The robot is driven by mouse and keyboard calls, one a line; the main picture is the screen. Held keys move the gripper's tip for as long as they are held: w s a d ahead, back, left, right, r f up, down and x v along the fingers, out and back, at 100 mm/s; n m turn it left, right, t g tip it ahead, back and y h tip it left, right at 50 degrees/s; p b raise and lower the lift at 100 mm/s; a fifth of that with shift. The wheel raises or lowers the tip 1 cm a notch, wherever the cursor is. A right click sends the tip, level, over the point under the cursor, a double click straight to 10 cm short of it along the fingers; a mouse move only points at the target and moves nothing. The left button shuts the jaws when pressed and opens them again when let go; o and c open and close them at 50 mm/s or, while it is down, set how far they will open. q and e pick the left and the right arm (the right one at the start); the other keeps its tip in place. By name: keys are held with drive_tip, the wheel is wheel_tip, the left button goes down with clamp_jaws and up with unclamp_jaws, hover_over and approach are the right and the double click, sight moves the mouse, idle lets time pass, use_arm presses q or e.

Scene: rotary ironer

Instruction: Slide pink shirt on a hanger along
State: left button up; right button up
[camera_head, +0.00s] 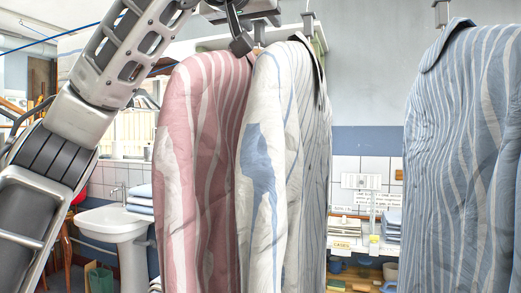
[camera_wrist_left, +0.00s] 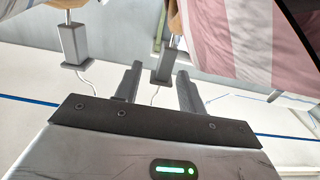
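The pink striped shirt (camera_head: 205,165) hangs at the left of the row of shirts, and its pink and white cloth (camera_wrist_left: 235,40) fills the upper right of the left wrist view. Its hanger is mostly hidden behind my left gripper. My left gripper (camera_head: 240,32) is at the top of the pink shirt. In the left wrist view its two fingers (camera_wrist_left: 160,72) are spread apart, with a grey hanger holder (camera_wrist_left: 165,62) showing between them. I cannot tell whether they touch it. My right gripper is not in view.
A white and blue striped shirt (camera_head: 285,150) hangs close beside the pink one. A blue striped shirt (camera_head: 465,160) hangs farther right, across a gap. A second grey holder (camera_wrist_left: 74,42) shows in the left wrist view. A sink (camera_head: 112,222) stands behind at left.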

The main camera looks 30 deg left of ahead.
use_arm(q)
clamp_jaws()
drive_tip(key=s+a, duration=0.1)
drive_tip(key=a, duration=0.5)
drive_tip(key=shift+s+r+p, duration=0.25)
drive_tip(key=shift+p, duration=0.2)
idle(0.6)
drive_tip(key=shift+s+a+r, duration=0.1)
drive_tip(key=shift+s+a, duration=0.1)
drive_tip(key=shift+a, duration=0.75)
drive_tip(key=shift+s+a+r, duration=0.1)
drive_tip(key=shift+s+a, duration=0.15)
drive_tip(key=shift+a, duration=0.7)
drive_tip(key=shift+s+a, duration=0.2)
drive_tip(key=shift+a, duration=0.85)
